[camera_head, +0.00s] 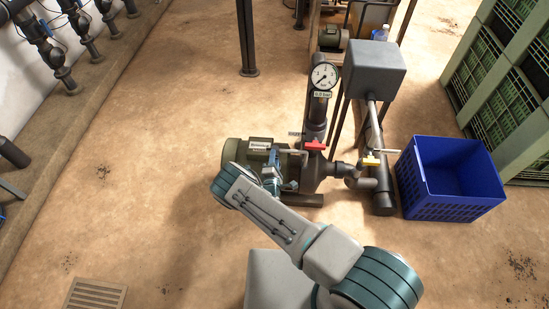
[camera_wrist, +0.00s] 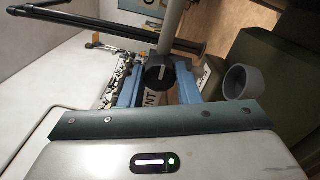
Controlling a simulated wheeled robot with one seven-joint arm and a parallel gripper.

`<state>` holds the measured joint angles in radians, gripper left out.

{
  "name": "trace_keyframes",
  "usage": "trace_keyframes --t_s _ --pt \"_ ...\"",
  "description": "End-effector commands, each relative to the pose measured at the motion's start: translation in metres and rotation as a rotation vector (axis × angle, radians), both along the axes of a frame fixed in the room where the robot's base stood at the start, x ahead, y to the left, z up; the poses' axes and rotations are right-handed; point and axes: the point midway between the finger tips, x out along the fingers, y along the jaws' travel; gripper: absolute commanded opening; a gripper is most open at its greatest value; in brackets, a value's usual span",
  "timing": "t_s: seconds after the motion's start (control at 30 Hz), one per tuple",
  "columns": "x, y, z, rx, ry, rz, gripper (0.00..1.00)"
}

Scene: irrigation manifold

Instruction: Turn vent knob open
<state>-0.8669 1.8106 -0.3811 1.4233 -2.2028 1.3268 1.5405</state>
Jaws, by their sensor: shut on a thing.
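The vent knob (camera_wrist: 157,74) is a dark, ribbed knob in the middle of the wrist view, with a grey pipe behind it. A label ending in "NT" (camera_wrist: 156,99) partly shows below it. My gripper (camera_wrist: 160,86) has a blue finger on each side of the knob and is shut on it. In the head view my gripper (camera_head: 272,165) is at the pump assembly, in front of the green motor (camera_head: 236,151). My arm and gripper hide the knob there. I cannot tell how far the knob is turned.
A pressure gauge (camera_head: 324,76) stands on the pipe right of my gripper. A red valve handle (camera_head: 314,145) and a yellow one (camera_head: 370,161) are close by. A blue crate (camera_head: 455,211) stands at the right. The floor at the left is mostly clear.

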Motion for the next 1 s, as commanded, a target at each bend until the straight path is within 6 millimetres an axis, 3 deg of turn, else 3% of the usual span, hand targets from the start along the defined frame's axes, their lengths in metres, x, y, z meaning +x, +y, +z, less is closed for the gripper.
trace_keyframes --t_s 0.57,0.6,0.67,1.0 --pt "-0.0008 0.0012 -0.0011 0.034 0.002 0.002 0.07" --pt "-0.0008 0.0012 -0.0011 0.034 0.002 0.002 0.35" --pt "-0.0007 0.0010 -0.0011 0.033 0.001 0.003 0.51" --pt "-0.0027 -0.0002 -0.0004 0.032 0.000 0.000 0.51"
